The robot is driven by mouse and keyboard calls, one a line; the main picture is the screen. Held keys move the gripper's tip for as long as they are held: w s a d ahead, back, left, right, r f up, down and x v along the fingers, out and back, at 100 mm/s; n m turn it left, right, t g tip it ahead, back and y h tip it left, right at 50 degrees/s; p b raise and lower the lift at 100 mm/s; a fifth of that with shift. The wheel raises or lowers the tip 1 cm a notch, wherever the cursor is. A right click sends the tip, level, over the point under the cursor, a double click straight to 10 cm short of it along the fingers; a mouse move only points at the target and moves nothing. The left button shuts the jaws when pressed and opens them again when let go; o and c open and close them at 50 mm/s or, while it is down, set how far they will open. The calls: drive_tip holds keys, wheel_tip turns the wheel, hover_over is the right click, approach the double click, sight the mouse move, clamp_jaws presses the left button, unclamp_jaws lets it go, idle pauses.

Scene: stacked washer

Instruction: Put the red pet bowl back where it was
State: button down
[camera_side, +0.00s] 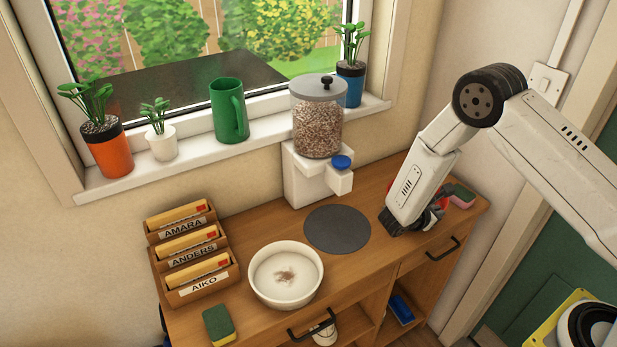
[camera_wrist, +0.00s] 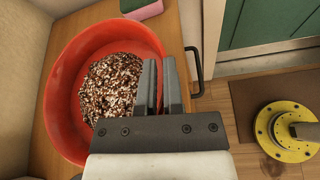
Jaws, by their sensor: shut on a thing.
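The red pet bowl (camera_wrist: 62,92) fills the left of the wrist view and holds a heap of brown kibble (camera_wrist: 110,88). My gripper (camera_wrist: 160,75) is shut on the bowl's right-hand rim, one finger inside and one outside. In the side view my gripper (camera_side: 418,222) is at the right end of the wooden counter and hides nearly all of the red bowl. I cannot tell whether the bowl rests on the counter or hangs just above it. A round dark grey mat (camera_side: 338,229) lies bare in front of the kibble dispenser (camera_side: 318,125), left of my gripper.
A white bowl (camera_side: 285,275) stands left of the mat, with letter trays (camera_side: 190,250) and a green sponge (camera_side: 218,325) beyond. A pink and green sponge (camera_side: 461,196) lies at the counter's right end. Potted plants and a green mug (camera_side: 229,110) line the windowsill.

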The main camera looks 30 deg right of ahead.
drive_tip(key=shift+w+d+f, duration=0.1)
drive_tip(key=shift+w+f, duration=0.15)
drive_tip(key=shift+f, duration=1.5)
drive_tip(key=shift+f, duration=0.1)
drive_tip(key=c, duration=0.8)
unclamp_jaws()
drive_tip(key=shift+f, duration=0.1)
drive_tip(key=shift+o, duration=0.2)
drive_tip(key=shift+r, duration=0.2)
drive_tip(key=v, duration=1.2)
